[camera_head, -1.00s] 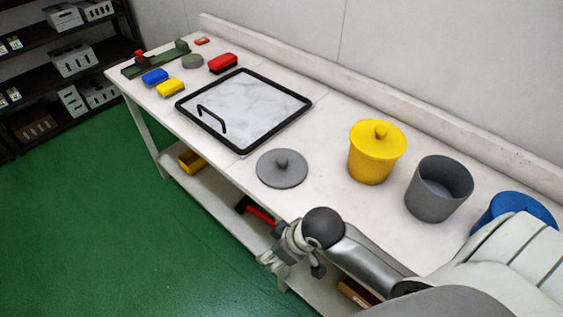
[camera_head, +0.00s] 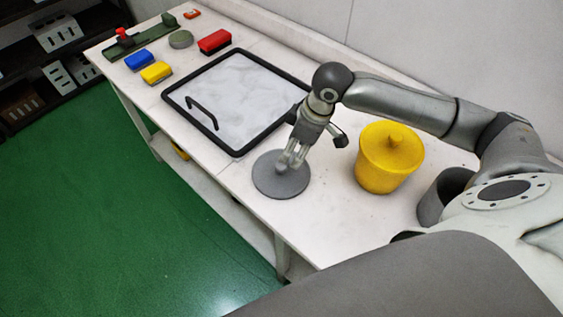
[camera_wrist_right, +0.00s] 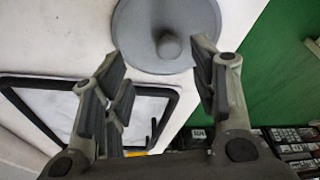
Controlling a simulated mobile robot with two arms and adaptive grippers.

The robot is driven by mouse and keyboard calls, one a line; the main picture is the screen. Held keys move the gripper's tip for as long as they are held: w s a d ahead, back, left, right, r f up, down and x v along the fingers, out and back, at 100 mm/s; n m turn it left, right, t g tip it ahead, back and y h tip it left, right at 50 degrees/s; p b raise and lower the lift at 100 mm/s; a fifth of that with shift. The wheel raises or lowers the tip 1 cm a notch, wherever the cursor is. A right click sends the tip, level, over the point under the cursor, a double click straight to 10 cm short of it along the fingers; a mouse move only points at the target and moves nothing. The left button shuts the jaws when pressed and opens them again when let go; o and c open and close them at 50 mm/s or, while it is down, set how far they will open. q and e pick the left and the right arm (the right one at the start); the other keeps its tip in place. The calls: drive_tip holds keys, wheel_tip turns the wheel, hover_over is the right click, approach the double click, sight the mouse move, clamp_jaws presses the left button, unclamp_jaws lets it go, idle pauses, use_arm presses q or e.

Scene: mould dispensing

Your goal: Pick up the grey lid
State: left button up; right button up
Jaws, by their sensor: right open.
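The grey lid (camera_head: 281,181) is a flat round disc lying on the white table, near its front edge. Its knob is partly hidden behind my gripper in the head view. My right gripper (camera_head: 290,160) is just above the lid with its fingers over the knob. In the right wrist view the lid (camera_wrist_right: 150,35) and its round knob (camera_wrist_right: 169,46) show just beyond the spread fingertips of the gripper (camera_wrist_right: 160,68). The fingers are open and empty. The grey pot (camera_head: 434,198) is partly hidden behind my arm. My left gripper does not show.
A yellow pot with its lid (camera_head: 387,165) stands right of my gripper. A black-framed tray (camera_head: 205,141) with a handle lies behind the lid. Blue, yellow and red blocks sit at the far left end. The table's front edge is close to the lid.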

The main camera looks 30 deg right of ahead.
sight(282, 165)
drive_tip(key=f, duration=0.1)
drive_tip(key=a+f, duration=0.1)
drive_tip(key=shift+a+f, duration=0.1)
drive_tip(key=shift+f, duration=0.2)
drive_tip(key=shift+w+f, duration=0.2)
drive_tip(key=shift+f, duration=0.15)
drive_tip(key=p+x, duration=0.1)
drive_tip(key=x, duration=0.1)
drive_tip(key=a+x, duration=0.1)
drive_tip(key=x, duration=0.1)
drive_tip(key=shift+w+p, duration=0.1)
drive_tip(key=shift+p, duration=0.25)
drive_tip(key=shift+w+f, duration=0.1)
drive_tip(key=shift+f, duration=0.15)
drive_tip(key=c, duration=0.8)
drive_tip(key=shift+c, duration=1.4)
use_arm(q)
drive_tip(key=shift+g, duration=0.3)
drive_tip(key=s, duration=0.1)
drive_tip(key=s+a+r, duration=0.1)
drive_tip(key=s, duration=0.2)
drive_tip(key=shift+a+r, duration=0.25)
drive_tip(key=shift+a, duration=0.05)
use_arm(e)
drive_tip(key=shift+c, duration=0.2)
